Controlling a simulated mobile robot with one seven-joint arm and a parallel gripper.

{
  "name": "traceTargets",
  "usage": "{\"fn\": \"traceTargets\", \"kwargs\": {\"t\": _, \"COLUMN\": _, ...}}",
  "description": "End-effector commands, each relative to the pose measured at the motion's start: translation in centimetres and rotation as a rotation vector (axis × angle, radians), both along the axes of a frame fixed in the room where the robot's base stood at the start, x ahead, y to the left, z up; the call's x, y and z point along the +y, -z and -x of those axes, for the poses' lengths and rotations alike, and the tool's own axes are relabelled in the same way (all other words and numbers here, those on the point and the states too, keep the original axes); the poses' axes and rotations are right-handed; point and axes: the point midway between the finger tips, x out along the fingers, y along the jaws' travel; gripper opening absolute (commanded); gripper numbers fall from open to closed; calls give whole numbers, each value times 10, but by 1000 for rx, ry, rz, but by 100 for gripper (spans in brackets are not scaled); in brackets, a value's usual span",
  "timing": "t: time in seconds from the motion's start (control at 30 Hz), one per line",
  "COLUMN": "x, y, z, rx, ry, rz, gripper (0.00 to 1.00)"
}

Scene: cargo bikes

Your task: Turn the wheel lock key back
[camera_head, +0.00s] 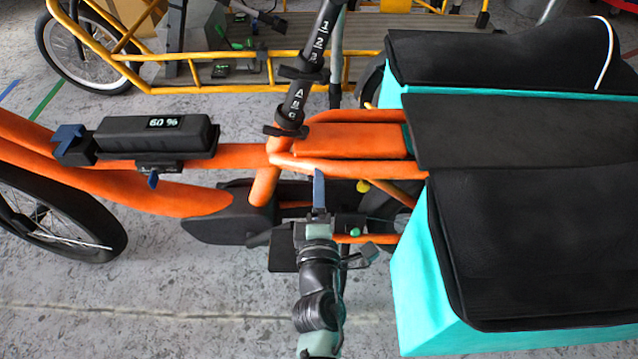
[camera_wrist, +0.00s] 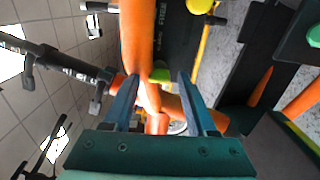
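My gripper (camera_head: 319,178) is beside the orange cargo bike (camera_head: 235,157), below its seat post in the head view. In the wrist view its two blue fingers stand apart (camera_wrist: 157,78) with nothing gripped. A small green piece (camera_wrist: 160,75) shows between the fingertips against the orange frame; whether they touch it is unclear. A yellow knob (camera_head: 362,186) and a round green knob (camera_head: 355,232) sit low near the rear wheel; I cannot tell which piece is the wheel lock key. A small blue key-like tab (camera_head: 153,181) hangs under the battery.
The black battery (camera_head: 157,136) reads 60 %. Black-topped turquoise bags (camera_head: 418,270) crowd the right side. The black seat post (camera_head: 298,92) rises close behind my gripper. A yellow cargo bike (camera_head: 215,85) stands behind. Grey floor (camera_head: 130,290) is free at lower left.

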Motion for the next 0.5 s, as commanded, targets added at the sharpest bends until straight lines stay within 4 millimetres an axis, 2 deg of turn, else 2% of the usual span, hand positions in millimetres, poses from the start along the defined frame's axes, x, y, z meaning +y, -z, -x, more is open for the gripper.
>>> {"fn": "traceTargets", "kwargs": {"t": 0.33, "x": 0, "y": -1, "z": 1, "rx": -2, "ry": -1, "rz": -2, "gripper": 62}}
{"fn": "traceTargets", "kwargs": {"t": 0.5, "x": 0, "y": 0, "z": 17, "rx": 0, "ry": -1, "rz": -2, "gripper": 62}}
